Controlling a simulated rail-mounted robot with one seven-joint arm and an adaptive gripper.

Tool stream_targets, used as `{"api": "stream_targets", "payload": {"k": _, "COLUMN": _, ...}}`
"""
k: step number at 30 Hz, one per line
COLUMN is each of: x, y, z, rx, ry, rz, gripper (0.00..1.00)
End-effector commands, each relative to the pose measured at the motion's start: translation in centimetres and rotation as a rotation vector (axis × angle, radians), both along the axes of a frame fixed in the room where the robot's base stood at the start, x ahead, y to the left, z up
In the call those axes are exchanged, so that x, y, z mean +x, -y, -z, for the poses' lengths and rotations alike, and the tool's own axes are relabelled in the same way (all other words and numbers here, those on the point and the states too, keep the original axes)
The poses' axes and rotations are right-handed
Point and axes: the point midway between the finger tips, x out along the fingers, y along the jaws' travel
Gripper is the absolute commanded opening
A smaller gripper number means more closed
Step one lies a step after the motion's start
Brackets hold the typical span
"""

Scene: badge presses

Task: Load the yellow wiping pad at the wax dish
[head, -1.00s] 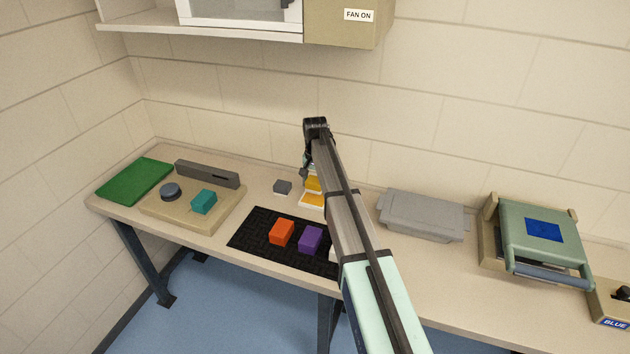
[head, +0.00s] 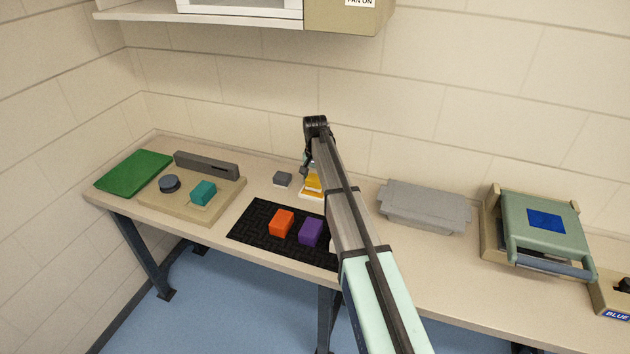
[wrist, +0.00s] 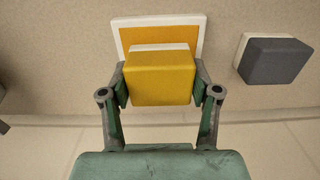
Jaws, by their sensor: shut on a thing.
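My gripper (wrist: 160,88) is shut on the yellow wiping pad (wrist: 160,80), with one finger on each side. The pad is a yellow block with a white layer along its far edge in the wrist view. The wax dish (wrist: 202,28) is a white-rimmed square with orange-yellow wax, directly behind the pad in that view. In the head view the pad (head: 313,182) is at or just above the dish (head: 311,197); I cannot tell whether they touch. My arm hides the right side of both and most of the gripper.
A grey pad (wrist: 274,60) lies beside the dish. A black mat (head: 256,217) in front carries orange (head: 281,222) and purple (head: 310,232) blocks. A teal block (head: 203,192) is on a beige base at left. A grey lidded box (head: 425,207) and green press (head: 545,225) stand right.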

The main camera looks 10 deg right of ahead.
Motion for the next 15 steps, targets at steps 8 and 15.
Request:
{"api": "stream_targets", "payload": {"k": 8, "x": 0.00, "y": 0.01, "z": 0.12, "rx": 0.000, "ry": 0.000, "rz": 0.000, "gripper": 0.34}}
{"api": "stream_targets", "payload": {"k": 15, "x": 0.00, "y": 0.01, "z": 0.39, "rx": 0.000, "ry": 0.000, "rz": 0.000, "gripper": 0.34}}
